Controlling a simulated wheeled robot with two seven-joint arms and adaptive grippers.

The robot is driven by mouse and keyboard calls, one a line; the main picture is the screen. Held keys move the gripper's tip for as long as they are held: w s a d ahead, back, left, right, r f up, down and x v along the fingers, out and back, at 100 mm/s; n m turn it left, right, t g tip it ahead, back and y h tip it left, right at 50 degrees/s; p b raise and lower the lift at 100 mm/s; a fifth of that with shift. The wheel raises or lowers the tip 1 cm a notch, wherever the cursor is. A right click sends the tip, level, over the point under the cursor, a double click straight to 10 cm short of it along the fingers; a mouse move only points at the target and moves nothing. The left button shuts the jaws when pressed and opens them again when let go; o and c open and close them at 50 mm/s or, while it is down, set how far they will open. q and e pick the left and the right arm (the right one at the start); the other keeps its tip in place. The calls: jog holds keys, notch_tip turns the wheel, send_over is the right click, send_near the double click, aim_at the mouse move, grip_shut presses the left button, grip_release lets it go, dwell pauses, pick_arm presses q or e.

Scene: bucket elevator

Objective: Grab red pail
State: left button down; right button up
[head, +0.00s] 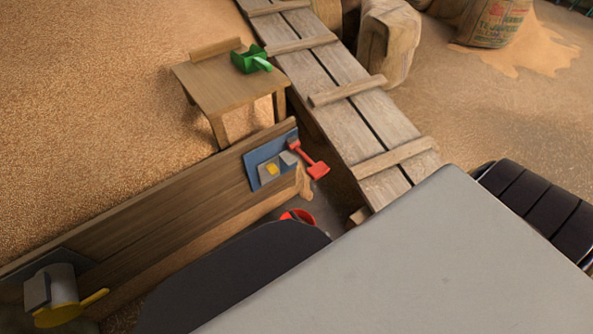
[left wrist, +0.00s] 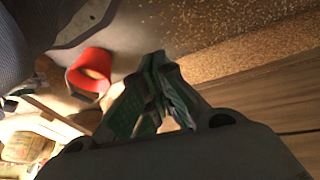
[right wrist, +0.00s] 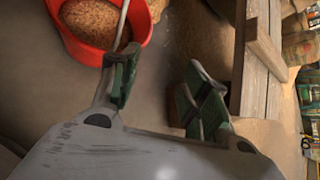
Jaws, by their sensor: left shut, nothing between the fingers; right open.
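The red pail (head: 301,214) shows only in part in the head view, low in the middle, partly hidden by a dark rounded shape. In the right wrist view the pail (right wrist: 85,53) is at top left, full of brown grain, with a thin pale handle across it. My right gripper (right wrist: 160,68) is open; its left finger is beside the pail's rim and overlaps it in the picture. Contact cannot be told. In the left wrist view the pail (left wrist: 76,76) is left of my left gripper (left wrist: 155,62), which is shut, empty and apart from it.
A plank ramp (head: 340,90) with cross cleats runs beside the pail. A wooden board wall (head: 150,215) carries a blue panel (head: 258,157) and a red shovel (head: 312,165). A small table (head: 220,88) holds a green scoop (head: 250,60). Sacks (head: 490,22) stand behind.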

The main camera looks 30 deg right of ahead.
jog(key=w+n+t+b, duration=0.1)
jog(key=n+b, duration=0.1)
pick_arm(q)
notch_tip(320, 180, up, 6)
jog(key=w+d+t+h+b, duration=0.1)
jog(key=d+b, duration=0.1)
jog(key=b, duration=0.4)
jog(key=shift+w+f+b, duration=0.25)
jog(key=shift+w+b, duration=0.05)
jog(key=shift+b, duration=0.05)
pick_arm(e)
jog(key=n+t+y, duration=0.2)
jog(key=n+t, duration=0.3)
jog(key=n, duration=0.3)
send_near(299, 224)
jog(key=shift+s+r, duration=0.1)
jog(key=b+x, duration=0.2)
jog(key=x, duration=0.5)
jog(key=shift+b, duration=0.3)
pick_arm(q)
jog(key=shift+t+h, duration=0.4)
jog(key=shift+t, duration=0.1)
jog(key=shift+w+d+f, duration=0.1)
jog(key=shift+d+f, duration=0.15)
jog(key=shift+f, duration=1.05)
jog(key=shift+d+f, duration=0.2)
jog(key=shift+f, duration=1.05)
pick_arm(e)
jog(key=shift+w+d, duration=0.1)
jog(key=shift+w, duration=0.5)
